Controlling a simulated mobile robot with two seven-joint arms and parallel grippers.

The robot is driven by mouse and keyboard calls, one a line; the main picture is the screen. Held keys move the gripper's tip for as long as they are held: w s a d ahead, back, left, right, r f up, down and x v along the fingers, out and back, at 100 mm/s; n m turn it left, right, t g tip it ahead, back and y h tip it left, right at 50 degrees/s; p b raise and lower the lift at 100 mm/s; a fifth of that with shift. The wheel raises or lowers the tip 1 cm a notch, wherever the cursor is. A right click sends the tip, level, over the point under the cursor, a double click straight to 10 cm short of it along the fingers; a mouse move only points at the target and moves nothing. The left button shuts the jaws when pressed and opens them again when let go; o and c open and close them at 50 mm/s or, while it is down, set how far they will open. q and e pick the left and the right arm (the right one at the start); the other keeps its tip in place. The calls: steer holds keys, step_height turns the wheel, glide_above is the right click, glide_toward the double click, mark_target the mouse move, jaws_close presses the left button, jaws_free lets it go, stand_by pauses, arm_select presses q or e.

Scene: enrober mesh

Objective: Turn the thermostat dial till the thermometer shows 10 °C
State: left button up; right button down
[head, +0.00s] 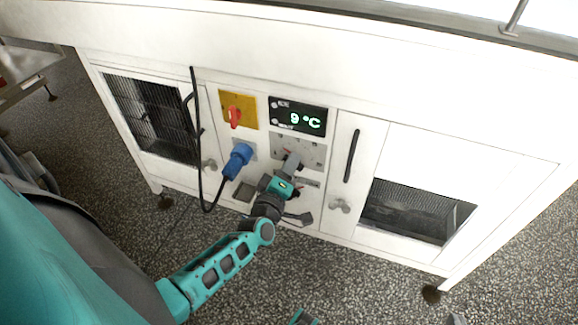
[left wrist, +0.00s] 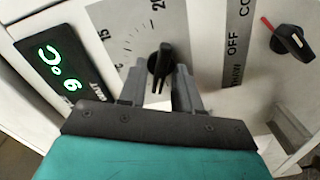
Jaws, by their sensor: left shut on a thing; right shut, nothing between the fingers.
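The thermostat dial (left wrist: 160,64) is a black knob on a pale plate with a printed scale; 15 and 20 can be read in the left wrist view. My left gripper (left wrist: 160,88) is shut on the dial, one grey finger on each side. In the head view my left gripper (head: 292,163) reaches the panel below the display and mostly hides the dial. The thermometer display (head: 298,117) shows 9 °C in green digits; it also shows in the left wrist view (left wrist: 62,68).
A second black knob with a red mark (left wrist: 292,42) sits near an OFF label. A red switch (head: 235,116) on a yellow plate and a blue plug (head: 238,160) with a black hanging cable are left of my gripper. A door handle (head: 352,155) is to the right.

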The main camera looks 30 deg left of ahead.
arm_select(q)
steer(key=o, duration=0.7)
arm_select(e)
steer(key=shift+f, duration=0.15)
arm_select(q)
steer(key=shift+s, duration=0.1)
